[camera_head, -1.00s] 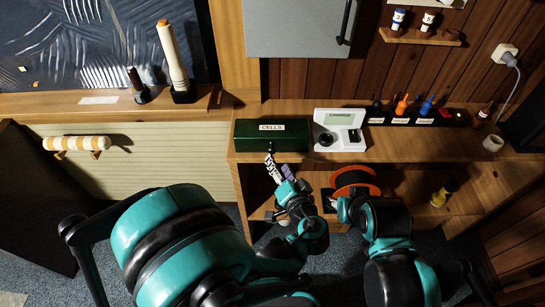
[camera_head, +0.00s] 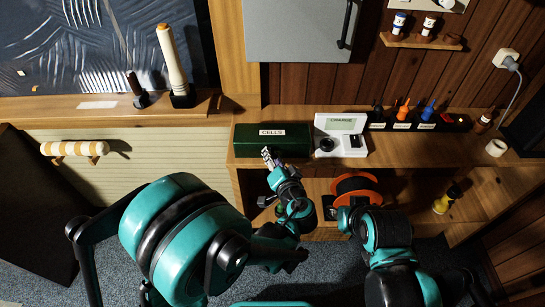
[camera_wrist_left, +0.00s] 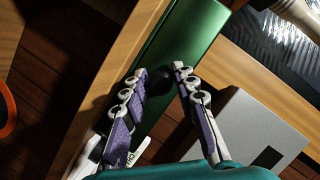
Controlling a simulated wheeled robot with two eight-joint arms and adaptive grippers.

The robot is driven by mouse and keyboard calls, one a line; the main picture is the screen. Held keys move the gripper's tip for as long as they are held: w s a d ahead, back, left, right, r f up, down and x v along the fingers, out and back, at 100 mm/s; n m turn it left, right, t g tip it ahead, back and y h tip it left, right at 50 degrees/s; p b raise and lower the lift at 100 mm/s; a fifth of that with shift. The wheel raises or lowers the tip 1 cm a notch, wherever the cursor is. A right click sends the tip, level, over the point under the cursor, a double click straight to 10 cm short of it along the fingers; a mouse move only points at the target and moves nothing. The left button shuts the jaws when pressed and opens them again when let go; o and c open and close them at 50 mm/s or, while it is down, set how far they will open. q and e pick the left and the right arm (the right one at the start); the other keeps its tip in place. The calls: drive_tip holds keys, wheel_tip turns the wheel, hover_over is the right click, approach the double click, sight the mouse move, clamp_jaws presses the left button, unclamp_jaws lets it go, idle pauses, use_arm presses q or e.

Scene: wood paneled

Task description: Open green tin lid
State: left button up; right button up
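The green tin (camera_head: 290,146), labelled CELLS, sits on the wooden shelf against the panelled wall, with its lid on. A dark round knob (camera_wrist_left: 179,80) shows on the tin in the left wrist view. My left gripper (camera_head: 268,157) is at the tin's front side in the head view. In the left wrist view its two fingers (camera_wrist_left: 160,72) are apart, with the knob between or just beyond the tips. Whether they touch it I cannot tell. My right arm is folded in front of the lower shelf; its fingers do not show.
A white open case (camera_head: 340,137) marked CHARGE stands just right of the tin. A rack (camera_head: 417,121) with coloured tools is further right. An orange-rimmed spool (camera_head: 357,190) and a yellow-and-black item (camera_head: 446,198) are on the lower shelf. A grey cabinet (camera_head: 300,30) hangs above.

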use_arm(q)
clamp_jaws()
drive_tip(key=shift+r, duration=0.1)
